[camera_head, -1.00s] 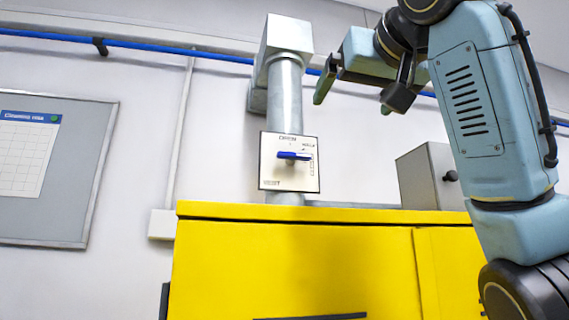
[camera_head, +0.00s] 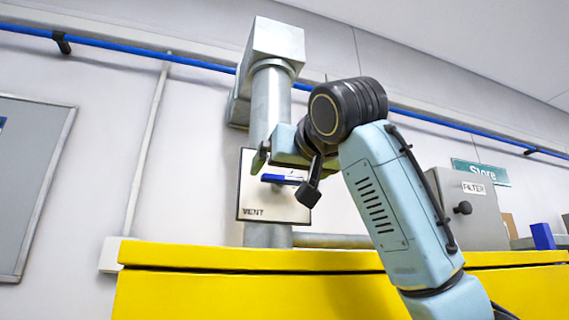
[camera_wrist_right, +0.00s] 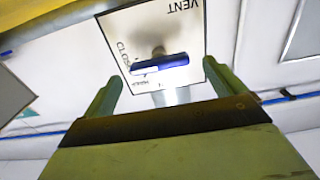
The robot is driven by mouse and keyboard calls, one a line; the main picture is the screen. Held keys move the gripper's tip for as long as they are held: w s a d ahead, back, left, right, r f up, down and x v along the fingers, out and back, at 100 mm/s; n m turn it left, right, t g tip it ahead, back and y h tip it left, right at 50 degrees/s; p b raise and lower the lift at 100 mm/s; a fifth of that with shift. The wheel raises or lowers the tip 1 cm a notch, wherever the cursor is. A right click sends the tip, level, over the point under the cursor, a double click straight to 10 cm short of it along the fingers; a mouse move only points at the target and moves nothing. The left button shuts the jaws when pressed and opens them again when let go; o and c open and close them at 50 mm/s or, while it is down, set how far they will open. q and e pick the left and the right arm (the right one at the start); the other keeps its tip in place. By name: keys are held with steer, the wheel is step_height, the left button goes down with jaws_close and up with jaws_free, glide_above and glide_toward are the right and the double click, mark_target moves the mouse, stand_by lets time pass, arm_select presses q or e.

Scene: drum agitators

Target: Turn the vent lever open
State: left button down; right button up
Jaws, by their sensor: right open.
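The blue vent lever (camera_head: 280,179) sits on a white square plate marked VENT (camera_head: 262,207), on a grey vertical duct (camera_head: 270,105). It lies about level, in line with the CLOSED marking at the plate's side. My right gripper (camera_head: 283,176) is open at the plate, one finger on each side of the lever in the picture. In the right wrist view the lever (camera_wrist_right: 160,64) lies crosswise between the open fingertips, with a gap at each end. Whether the fingers reach its depth I cannot tell. My left gripper is not in view.
A yellow cabinet (camera_head: 230,258) stands below the plate. To the right are a grey FILTER box (camera_head: 470,222) with a black knob and a blue block (camera_head: 543,236). A blue pipe (camera_head: 450,125) runs along the wall. A grey board (camera_head: 30,170) hangs at left.

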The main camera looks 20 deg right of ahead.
mark_target(282, 180)
steer(key=shift+w+p, duration=0.35)
steer(key=shift+w, duration=0.9)
steer(key=shift+c, duration=0.6)
steer(key=c, duration=0.9)
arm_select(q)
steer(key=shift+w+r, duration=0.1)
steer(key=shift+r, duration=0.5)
arm_select(e)
steer(key=shift+o, duration=0.2)
